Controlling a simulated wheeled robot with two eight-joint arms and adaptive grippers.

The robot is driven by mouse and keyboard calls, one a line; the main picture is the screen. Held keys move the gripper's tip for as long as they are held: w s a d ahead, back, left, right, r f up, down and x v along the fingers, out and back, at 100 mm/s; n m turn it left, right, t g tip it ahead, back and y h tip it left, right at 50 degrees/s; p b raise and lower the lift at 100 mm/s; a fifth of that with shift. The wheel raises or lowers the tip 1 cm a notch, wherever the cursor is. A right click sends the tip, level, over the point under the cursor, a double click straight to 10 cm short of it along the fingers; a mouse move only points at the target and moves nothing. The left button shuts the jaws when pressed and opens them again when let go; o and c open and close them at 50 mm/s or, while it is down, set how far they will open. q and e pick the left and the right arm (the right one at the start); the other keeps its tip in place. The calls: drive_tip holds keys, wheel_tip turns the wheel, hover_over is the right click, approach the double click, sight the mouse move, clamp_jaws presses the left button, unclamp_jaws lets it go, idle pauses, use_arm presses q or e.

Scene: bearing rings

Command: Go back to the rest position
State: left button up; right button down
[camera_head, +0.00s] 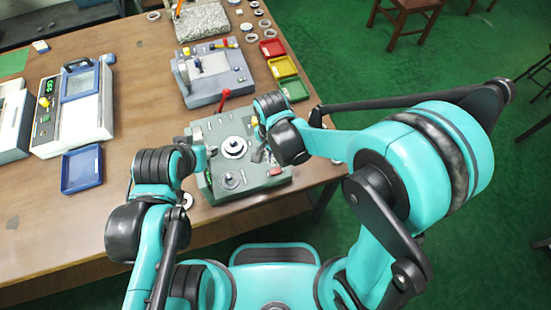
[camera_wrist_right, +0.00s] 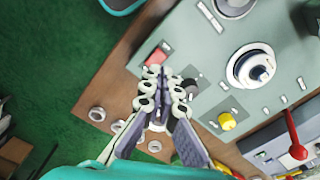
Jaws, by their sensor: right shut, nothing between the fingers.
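My right gripper (camera_head: 262,152) is over the right side of a grey-green machine (camera_head: 207,178) at the table's front edge. In the right wrist view my right gripper (camera_wrist_right: 162,78) has its fingers together with nothing between them, above the machine's edge near a red button (camera_wrist_right: 158,54). My left gripper (camera_head: 208,150) is at the machine's left side, small and partly hidden by its own wrist, so its jaws cannot be made out. A white and black ring-shaped part (camera_head: 234,147) sits on the machine between the two grippers; it also shows in the right wrist view (camera_wrist_right: 252,67).
Behind stands a grey machine (camera_head: 213,75) with a red-knobbed lever (camera_head: 225,93). Red (camera_head: 272,47), yellow (camera_head: 283,67) and green (camera_head: 294,89) trays line the right edge. A blue tray (camera_head: 82,169) lies left. Loose rings (camera_wrist_right: 97,114) lie on the table edge.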

drive_tip(key=s+d+r+n+t+b, duration=0.2)
drive_tip(key=d+r+n+t, duration=0.1)
drive_tip(key=d, duration=0.6)
drive_tip(key=s+d+r+n+t+b, duration=0.3)
drive_tip(key=d+r+n+t, duration=0.1)
drive_tip(key=d, duration=0.5)
drive_tip(key=shift+r+n, duration=0.7)
drive_tip(key=shift+r, duration=0.25)
